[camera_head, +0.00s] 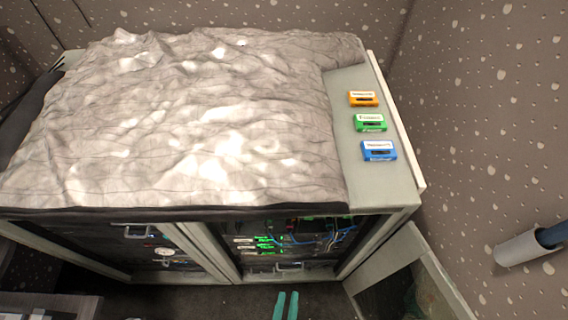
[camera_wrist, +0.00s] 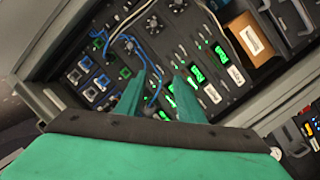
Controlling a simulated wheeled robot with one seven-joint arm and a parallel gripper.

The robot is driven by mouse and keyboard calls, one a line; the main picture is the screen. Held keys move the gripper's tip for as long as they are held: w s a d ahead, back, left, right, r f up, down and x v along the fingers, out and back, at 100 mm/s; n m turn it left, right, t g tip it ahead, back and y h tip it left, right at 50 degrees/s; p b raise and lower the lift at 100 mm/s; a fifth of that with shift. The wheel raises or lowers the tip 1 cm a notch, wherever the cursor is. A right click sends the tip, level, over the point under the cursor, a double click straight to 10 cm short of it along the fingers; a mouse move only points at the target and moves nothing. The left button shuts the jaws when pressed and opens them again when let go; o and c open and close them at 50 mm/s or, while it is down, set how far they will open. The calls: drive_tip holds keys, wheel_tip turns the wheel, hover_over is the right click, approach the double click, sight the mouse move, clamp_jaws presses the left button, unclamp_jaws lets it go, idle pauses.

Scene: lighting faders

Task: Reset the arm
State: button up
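My gripper (camera_head: 286,305) shows at the bottom edge of the head view as two teal fingers, slightly apart with nothing between them. In the wrist view my gripper (camera_wrist: 155,95) also has its two fingers spread apart, pointing at an equipment panel (camera_wrist: 215,65). The panel carries blue cables, green lights and several small modules. It sits in the open lower bay of the cabinet, where the same panel (camera_head: 300,236) shows in the head view. Any contact between the fingers and the panel cannot be made out.
A grey crumpled cloth (camera_head: 190,110) covers most of the cabinet top. Orange (camera_head: 363,98), green (camera_head: 370,123) and blue (camera_head: 379,151) labelled cassette-like blocks lie on its bare right strip. An open door (camera_head: 385,262) stands at lower right. Speckled walls (camera_head: 490,130) enclose the right and back.

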drive_tip(key=s+r+m+y, duration=0.1)
drive_tip(key=r+m, duration=0.2)
drive_tip(key=r, duration=1)
drive_tip(key=s+a+r+m+y, duration=0.1)
drive_tip(key=s+r+m+y, duration=0.1)
drive_tip(key=r, duration=1.1)
drive_tip(key=shift+s+r+m+g, duration=0.2)
drive_tip(key=shift+m+g, duration=0.2)
drive_tip(key=shift+m, duration=0.2)
drive_tip(key=shift+a, duration=0.1)
drive_tip(key=shift+c, duration=0.5)
drive_tip(key=shift+w, duration=0.1)
